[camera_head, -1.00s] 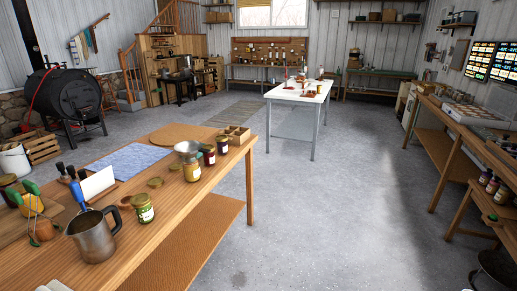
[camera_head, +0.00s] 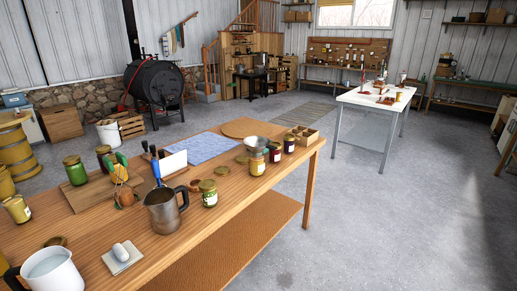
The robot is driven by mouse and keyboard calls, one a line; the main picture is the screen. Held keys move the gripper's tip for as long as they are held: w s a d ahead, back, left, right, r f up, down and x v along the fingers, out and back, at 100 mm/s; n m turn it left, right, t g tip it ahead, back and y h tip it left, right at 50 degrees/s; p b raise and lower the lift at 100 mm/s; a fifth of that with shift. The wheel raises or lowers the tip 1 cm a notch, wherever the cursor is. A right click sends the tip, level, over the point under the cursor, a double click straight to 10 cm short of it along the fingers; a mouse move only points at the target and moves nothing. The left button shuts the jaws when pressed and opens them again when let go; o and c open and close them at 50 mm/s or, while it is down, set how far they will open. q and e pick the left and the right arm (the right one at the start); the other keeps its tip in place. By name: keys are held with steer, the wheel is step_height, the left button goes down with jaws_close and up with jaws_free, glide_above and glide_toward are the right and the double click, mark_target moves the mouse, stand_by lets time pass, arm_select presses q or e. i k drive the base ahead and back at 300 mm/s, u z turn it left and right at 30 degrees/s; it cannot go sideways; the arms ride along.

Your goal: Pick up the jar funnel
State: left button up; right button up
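Neither of my grippers is in view.
A white mug (camera_head: 52,272) stands at the near left. Open concrete floor (camera_head: 390,220) lies to the right.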

mark_target(256, 144)
steer(key=z, duration=0.55)
steer(key=k, duration=1.35)
steer(key=z, duration=0.85)
steer(key=i, duration=1.5)
steer(key=z, duration=0.35)
steer(key=i, duration=2.4)
steer(key=u, duration=0.45)
steer(key=i, duration=1.35)
steer(key=u, duration=2)
steer(key=i, duration=1.15)
steer(key=u, duration=0.95)
